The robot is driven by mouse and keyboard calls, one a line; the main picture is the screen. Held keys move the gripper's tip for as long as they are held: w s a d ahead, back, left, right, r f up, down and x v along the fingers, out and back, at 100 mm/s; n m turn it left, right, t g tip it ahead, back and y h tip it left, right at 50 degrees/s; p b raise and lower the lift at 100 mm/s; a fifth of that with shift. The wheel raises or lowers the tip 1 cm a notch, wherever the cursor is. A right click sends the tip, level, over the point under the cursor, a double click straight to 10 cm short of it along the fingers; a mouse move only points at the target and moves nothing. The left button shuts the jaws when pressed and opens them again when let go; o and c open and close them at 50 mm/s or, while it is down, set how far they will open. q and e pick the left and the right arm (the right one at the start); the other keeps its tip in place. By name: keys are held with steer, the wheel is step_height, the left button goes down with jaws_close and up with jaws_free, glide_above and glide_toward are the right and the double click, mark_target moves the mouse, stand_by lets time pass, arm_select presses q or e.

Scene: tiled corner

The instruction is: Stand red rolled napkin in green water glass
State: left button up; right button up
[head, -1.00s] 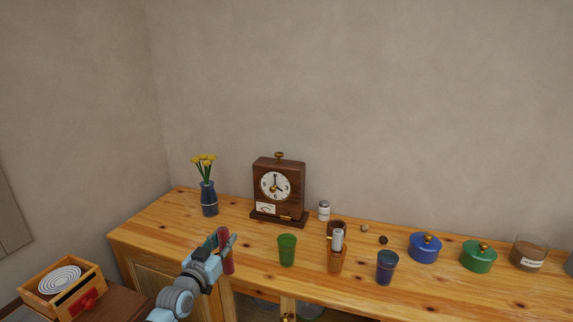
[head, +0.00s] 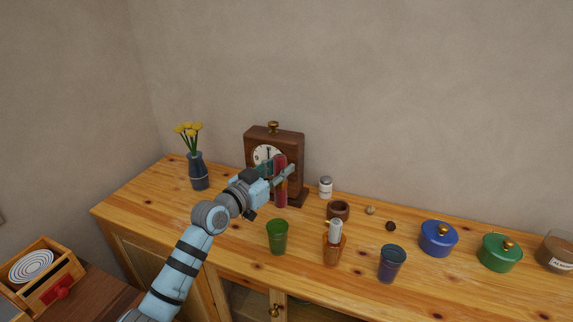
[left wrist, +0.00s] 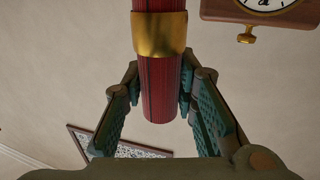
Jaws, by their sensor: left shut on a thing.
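The red rolled napkin (head: 281,181) is upright in my left gripper (head: 278,174), in front of the mantel clock in the head view. In the left wrist view the napkin (left wrist: 160,90) shows a gold band (left wrist: 159,34), and the fingers of my left gripper (left wrist: 158,85) press it from both sides. The green water glass (head: 277,237) stands upright on the wooden sideboard, nearer the front than the napkin. Its inside is hard to make out. My right gripper is not in view.
The clock (head: 293,149) stands close behind the napkin. An orange holder (head: 333,251) with a white item, a brown cup (head: 339,210) and a blue glass (head: 392,263) stand right of the green glass. A flower vase (head: 198,172) is at left. The sideboard's left part (head: 150,207) is clear.

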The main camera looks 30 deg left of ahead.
mark_target(276, 193)
arm_select(q)
steer(key=f+b, duration=0.3)
steer(key=s+f+b, duration=0.1)
steer(key=f+b, duration=0.1)
steer(key=f, duration=0.1)
steer(key=shift+s+a+f+b, duration=0.15)
steer(key=shift+f+b, duration=0.2)
steer(key=shift+b, duration=0.05)
steer(key=f+b, duration=0.5)
steer(key=b, duration=0.1)
steer(key=shift+s+f, duration=0.35)
steer(key=shift+f, duration=0.05)
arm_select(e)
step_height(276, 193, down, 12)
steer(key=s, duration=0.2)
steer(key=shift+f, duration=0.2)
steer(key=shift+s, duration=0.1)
arm_select(q)
steer(key=o, duration=1.2)
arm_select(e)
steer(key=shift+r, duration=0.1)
